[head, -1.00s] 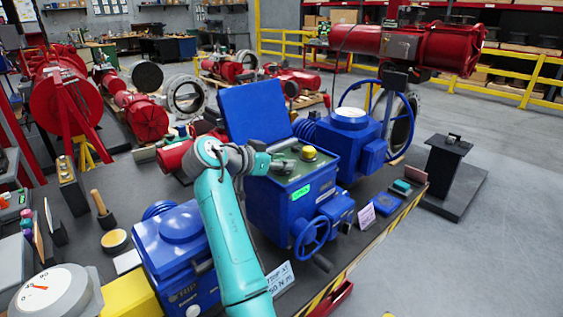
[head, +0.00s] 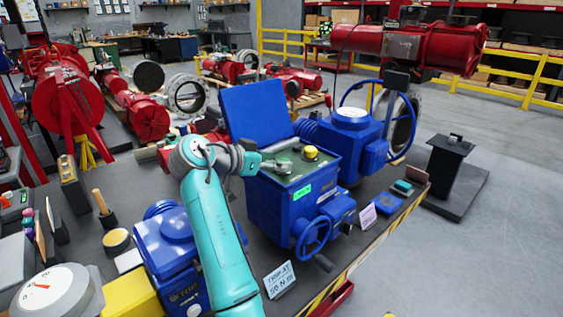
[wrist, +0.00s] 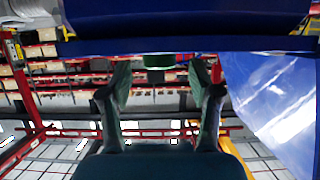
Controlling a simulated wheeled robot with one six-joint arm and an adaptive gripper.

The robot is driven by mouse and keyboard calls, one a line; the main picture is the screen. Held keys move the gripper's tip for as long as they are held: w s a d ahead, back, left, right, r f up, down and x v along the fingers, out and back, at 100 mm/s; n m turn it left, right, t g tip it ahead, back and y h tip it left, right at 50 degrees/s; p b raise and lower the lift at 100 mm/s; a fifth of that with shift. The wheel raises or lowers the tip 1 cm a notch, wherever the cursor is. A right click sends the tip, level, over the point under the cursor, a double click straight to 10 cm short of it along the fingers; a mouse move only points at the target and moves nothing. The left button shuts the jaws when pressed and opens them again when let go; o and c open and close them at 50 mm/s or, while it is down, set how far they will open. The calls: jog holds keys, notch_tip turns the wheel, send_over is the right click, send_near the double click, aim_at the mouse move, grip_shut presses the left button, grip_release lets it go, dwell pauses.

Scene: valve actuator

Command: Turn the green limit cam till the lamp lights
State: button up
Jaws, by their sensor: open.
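The blue actuator (head: 285,212) stands on the bench with its lid (head: 254,110) raised. Its top carries a yellow knob (head: 311,152). My gripper (head: 278,165) is low over the left part of that top, small and partly merged with the parts around it. In the wrist view my gripper (wrist: 162,80) is open, its two fingers apart. A green round part, seemingly the limit cam (wrist: 158,61), shows beyond and between the fingertips; contact cannot be told. A small red part (wrist: 216,73) is beside the right fingertip. I cannot make out a lit lamp.
A second blue unit with a handwheel (head: 353,125) stands behind right. Another blue housing (head: 168,245) is at the front left, partly behind my arm. A blue handwheel (head: 312,236) juts from the actuator's front. A paper sign (head: 280,280) stands near the bench's striped edge.

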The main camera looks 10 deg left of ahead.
jog(key=v, duration=0.8)
jog(key=shift+s+a, duration=0.2)
jog(key=shift+s, duration=0.05)
jog(key=shift+r, duration=0.1)
